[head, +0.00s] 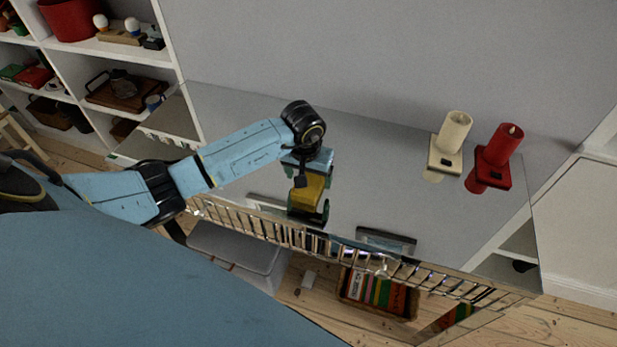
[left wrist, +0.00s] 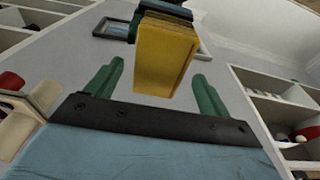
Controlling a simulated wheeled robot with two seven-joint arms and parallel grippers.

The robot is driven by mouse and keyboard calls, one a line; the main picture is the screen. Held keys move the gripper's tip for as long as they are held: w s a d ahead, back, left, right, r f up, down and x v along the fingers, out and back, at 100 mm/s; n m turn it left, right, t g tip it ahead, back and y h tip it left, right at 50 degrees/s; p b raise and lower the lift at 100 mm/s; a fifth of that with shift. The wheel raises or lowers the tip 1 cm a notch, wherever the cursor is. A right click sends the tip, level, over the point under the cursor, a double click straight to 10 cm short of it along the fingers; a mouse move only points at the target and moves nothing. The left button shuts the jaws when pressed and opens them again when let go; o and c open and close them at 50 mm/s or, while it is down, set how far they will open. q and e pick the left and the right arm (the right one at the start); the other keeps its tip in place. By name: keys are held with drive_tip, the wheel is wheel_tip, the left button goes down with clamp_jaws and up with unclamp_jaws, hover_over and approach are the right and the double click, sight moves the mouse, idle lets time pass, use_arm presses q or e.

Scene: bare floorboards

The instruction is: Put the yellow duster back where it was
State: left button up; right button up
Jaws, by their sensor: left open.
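The yellow duster (head: 308,193) is at the glossy grey top of the cabinet (head: 385,185), near its front edge. My left gripper (head: 311,177) is right above it, pointing down. In the left wrist view the duster (left wrist: 165,55) shows as a yellow block between and beyond the two green fingers (left wrist: 158,72). The fingers are open, with a gap visible on each side of it. Dark and green shapes beyond the duster look like a reflection in the shiny top. I cannot tell whether the duster touches the surface. My right gripper is not in view.
A dark-framed tray (head: 386,240) lies by the front edge. White shelves (head: 105,48) stand at the left. The top's middle is clear.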

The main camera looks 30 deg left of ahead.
use_arm(q)
wheel_tip(320, 180, up, 10)
drive_tip(key=s, duration=0.1)
drive_tip(key=shift+s+d+r+p, duration=0.15)
drive_tip(key=shift+s+r+p, duration=0.05)
drive_tip(key=shift+s+p, duration=0.15)
